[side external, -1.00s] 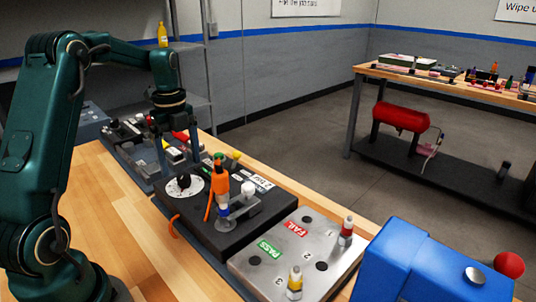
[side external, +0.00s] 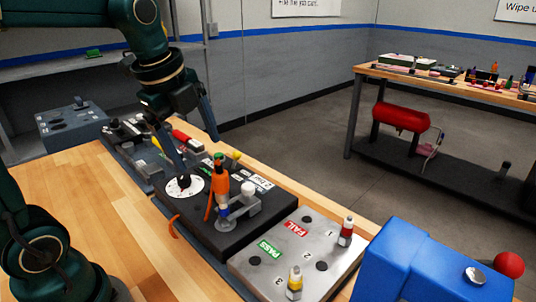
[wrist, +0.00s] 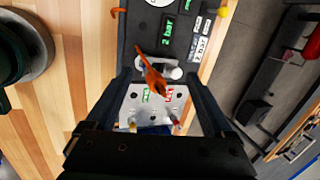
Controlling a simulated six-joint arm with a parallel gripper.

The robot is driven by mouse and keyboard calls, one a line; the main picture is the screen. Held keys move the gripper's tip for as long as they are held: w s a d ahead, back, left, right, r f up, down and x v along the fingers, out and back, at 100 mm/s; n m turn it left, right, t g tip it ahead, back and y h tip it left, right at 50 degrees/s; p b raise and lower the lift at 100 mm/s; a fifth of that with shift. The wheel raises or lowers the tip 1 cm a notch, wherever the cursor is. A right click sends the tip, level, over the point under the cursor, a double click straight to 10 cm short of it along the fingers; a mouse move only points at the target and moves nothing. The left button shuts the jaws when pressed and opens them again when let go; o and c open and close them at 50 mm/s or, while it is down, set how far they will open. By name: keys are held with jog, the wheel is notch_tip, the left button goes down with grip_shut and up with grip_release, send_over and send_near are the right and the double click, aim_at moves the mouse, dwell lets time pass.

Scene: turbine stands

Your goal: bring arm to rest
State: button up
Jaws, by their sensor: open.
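My gripper (side external: 199,158) is open and empty, its fingers pointing down and tilted above the black test station (side external: 225,235). In the side view one fingertip overlaps the station's white dial (side external: 172,189); whether they touch I cannot tell. The wrist view shows my gripper (wrist: 160,78) with its two fingers wide apart and nothing between the tips. An orange piece (side external: 220,183) stands upright on the station, right of the fingers; it also shows in the wrist view (wrist: 152,75).
A metal plate (side external: 262,272) with PASS and FAIL labels holds a yellow-banded part (side external: 294,284) and a red-banded part (side external: 345,232). A blue box (side external: 410,262) stands at the right. Bare wooden bench (side external: 95,205) lies left of the station.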

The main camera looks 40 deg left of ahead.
jog(key=s+d+f+n+t, duration=0.1)
jog(key=s+d+f+n, duration=0.1)
jog(key=n, duration=0.6)
jog(key=s+d+f+n+t+h, duration=0.1)
jog(key=s+d+f+n, duration=0.1)
jog(key=s+d+n, duration=0.2)
jog(key=shift+s+d+f+n, duration=0.3)
jog(key=shift+s+n, duration=1.4)
jog(key=shift+n, duration=0.6)
grip_shut()
